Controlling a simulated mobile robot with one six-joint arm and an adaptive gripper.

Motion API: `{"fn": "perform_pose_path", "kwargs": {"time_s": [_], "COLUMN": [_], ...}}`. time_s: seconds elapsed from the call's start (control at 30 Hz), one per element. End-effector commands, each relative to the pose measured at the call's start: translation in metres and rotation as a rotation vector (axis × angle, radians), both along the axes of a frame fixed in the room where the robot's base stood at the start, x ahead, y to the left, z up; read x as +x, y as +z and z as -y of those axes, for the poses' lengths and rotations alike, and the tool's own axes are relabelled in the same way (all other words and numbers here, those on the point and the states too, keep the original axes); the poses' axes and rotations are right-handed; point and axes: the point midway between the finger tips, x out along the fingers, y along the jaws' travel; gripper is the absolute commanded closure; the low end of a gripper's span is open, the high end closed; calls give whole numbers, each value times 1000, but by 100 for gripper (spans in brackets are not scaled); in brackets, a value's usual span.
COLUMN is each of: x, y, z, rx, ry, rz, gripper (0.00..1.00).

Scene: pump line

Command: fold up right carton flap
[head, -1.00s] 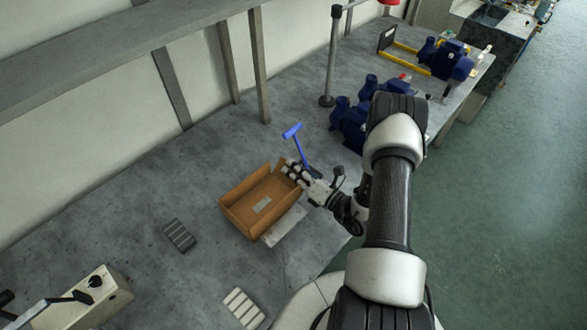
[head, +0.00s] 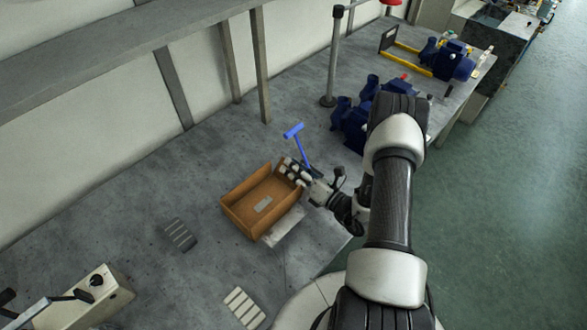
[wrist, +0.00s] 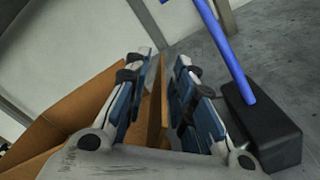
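My gripper (head: 287,168) is at the carton's right side. In the wrist view, a thin brown carton panel (wrist: 163,110) stands upright between the two fingers of my gripper (wrist: 165,68), apparently the right flap. The fingers are partly open, with a narrow gap around the panel; firm contact does not show. The carton's other walls (wrist: 75,112) show to the left. The fingers hide part of the right flap in the head view.
A blue T-handled tool (head: 299,142) stands close behind my gripper; its black base (wrist: 265,125) is right of the fingers. A dark slotted block (head: 179,235) and a pale slotted block (head: 244,307) lie on the bench. Blue pumps (head: 352,118) stand at the back right.

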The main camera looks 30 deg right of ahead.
Motion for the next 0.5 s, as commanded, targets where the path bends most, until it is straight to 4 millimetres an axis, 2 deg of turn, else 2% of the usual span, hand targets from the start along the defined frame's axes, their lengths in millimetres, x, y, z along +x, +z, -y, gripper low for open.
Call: {"fn": "perform_pose_path", "kwargs": {"time_s": [0.17, 0.27, 0.5], "x": [-3, -12, -59], "y": [0, 0, 0], "z": [2, 6, 24], "rx": [0, 1, 1], "ry": [-1, -5, -9], "rz": [0, -1, -3], "gripper": [77, 77, 77]}}
